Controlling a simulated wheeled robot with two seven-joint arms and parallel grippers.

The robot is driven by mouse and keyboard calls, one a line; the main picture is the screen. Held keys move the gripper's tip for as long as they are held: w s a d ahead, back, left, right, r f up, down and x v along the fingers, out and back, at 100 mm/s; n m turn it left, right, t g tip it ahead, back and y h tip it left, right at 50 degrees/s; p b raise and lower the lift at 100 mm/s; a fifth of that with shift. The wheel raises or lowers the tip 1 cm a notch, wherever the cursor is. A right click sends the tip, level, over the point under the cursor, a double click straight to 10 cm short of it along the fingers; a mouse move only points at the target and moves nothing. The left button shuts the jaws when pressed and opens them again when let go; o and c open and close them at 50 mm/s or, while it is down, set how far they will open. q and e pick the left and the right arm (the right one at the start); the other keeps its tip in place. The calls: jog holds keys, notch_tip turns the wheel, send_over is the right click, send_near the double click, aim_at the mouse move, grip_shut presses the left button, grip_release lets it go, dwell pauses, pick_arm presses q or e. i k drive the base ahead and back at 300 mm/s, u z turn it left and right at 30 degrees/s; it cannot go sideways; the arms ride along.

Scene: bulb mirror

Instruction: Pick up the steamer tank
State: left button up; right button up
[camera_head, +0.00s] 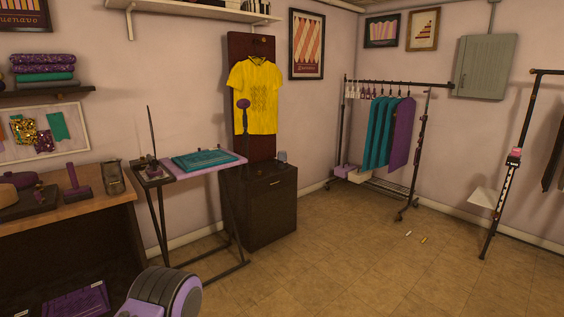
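A small bluish-grey container (282,157), which looks like the steamer tank, stands upright at the back right of the dark cabinet top (258,171). It is small and far off, so its details cannot be told. A purple-headed steamer wand (243,104) stands upright to its left, in front of the yellow shirt (257,95) on the dark board. Neither of my grippers shows in the head view, and nothing is seen touching the container.
A pressing table (235,162) with a teal cloth stands left of the cabinet. A wooden workbench (70,208) is further left. A clothes rack (385,187) stands right. Two small items (423,239) lie on the otherwise open tiled floor (350,260).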

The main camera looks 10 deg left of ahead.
aim_at(282, 155)
jog(key=u, duration=0.05)
jog(key=i, duration=2.95)
jog(key=u, duration=0.4)
jog(key=i, duration=2.15)
jog(key=u, duration=0.2)
